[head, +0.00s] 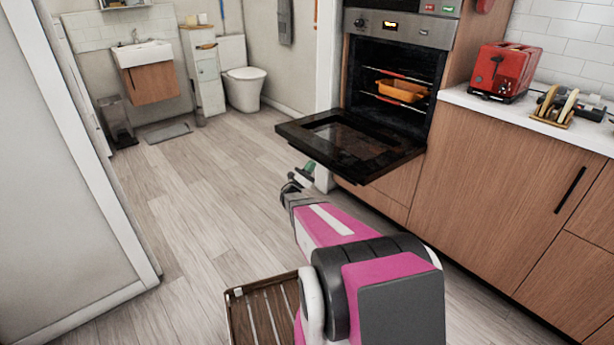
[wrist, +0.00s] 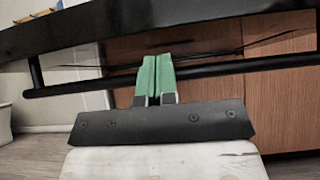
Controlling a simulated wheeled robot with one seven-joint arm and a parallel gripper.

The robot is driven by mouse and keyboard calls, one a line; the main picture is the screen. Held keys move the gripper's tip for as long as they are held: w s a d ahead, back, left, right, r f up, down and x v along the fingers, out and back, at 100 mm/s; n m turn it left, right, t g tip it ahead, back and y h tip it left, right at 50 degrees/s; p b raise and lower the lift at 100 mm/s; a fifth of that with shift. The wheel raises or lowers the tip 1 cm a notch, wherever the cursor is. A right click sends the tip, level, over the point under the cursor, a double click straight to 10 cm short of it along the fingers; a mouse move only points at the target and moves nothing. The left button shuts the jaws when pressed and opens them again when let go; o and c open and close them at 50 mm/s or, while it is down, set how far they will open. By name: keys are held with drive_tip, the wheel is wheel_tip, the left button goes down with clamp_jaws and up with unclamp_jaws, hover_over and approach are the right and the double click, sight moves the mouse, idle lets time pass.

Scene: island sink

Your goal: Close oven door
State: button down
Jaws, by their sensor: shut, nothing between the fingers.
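The oven door (head: 350,140) is folded down, roughly level, with its dark glass facing up, in front of the open oven (head: 395,80). My gripper (head: 308,168) is just below the door's near left edge. In the wrist view, its green fingers (wrist: 155,75) are pressed together and hold nothing. The dark door (wrist: 225,18) spans the top of that view. The black handle bar (wrist: 75,84) runs across behind the fingers; I cannot tell whether they touch it.
An orange dish (head: 402,90) sits on a rack inside the oven. Wooden cabinets (head: 490,190) stand right of the oven, with a red toaster (head: 503,70) on the counter. The floor (head: 190,190) left of the door is clear. A white partition (head: 65,190) stands at far left.

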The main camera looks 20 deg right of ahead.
drive_tip(key=shift+r, duration=1.1)
